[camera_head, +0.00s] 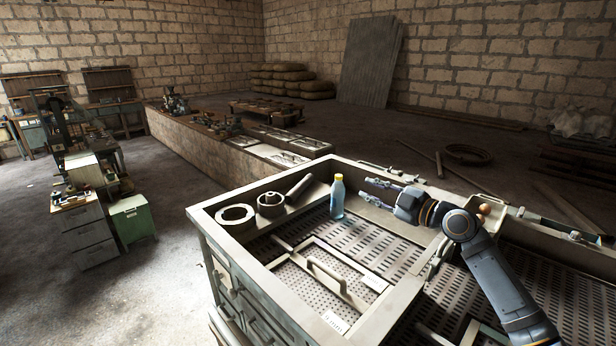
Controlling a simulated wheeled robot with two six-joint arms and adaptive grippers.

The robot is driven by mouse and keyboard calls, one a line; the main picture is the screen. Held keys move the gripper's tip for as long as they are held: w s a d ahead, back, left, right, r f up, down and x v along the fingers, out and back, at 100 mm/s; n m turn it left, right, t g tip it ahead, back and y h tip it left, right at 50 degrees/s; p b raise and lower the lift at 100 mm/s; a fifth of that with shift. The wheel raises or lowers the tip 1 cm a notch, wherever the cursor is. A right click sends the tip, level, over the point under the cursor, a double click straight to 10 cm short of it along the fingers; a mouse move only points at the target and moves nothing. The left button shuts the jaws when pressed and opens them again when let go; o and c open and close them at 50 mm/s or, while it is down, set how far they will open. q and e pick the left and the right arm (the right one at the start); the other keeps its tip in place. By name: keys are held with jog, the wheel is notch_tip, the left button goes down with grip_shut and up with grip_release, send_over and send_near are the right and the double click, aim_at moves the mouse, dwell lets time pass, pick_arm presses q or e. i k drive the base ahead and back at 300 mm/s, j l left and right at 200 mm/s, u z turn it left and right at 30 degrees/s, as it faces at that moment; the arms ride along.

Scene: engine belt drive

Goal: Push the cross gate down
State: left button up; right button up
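No part is clearly marked as the cross gate. The likeliest is a pale framed panel (312,266) with a bar handle (327,275), lying low inside the near compartment of the large metal bench. I cannot tell if it is fully down. My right gripper (371,191) reaches in from the right above the compartment's far side. Its two fingers are spread, with nothing between them, and point left toward a blue bottle with a yellow cap (337,198). It is apart from the panel. My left gripper is out of view.
Perforated floor (375,243) is bare right of the panel.

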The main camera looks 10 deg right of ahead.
aim_at(444, 251)
jog(key=i+j+u, duration=0.1)
jog(key=j, duration=0.2)
jog(key=i+j+z, duration=0.1)
jog(key=z, duration=0.25)
jog(key=i+j+z, duration=0.2)
jog(key=i+z, duration=0.4)
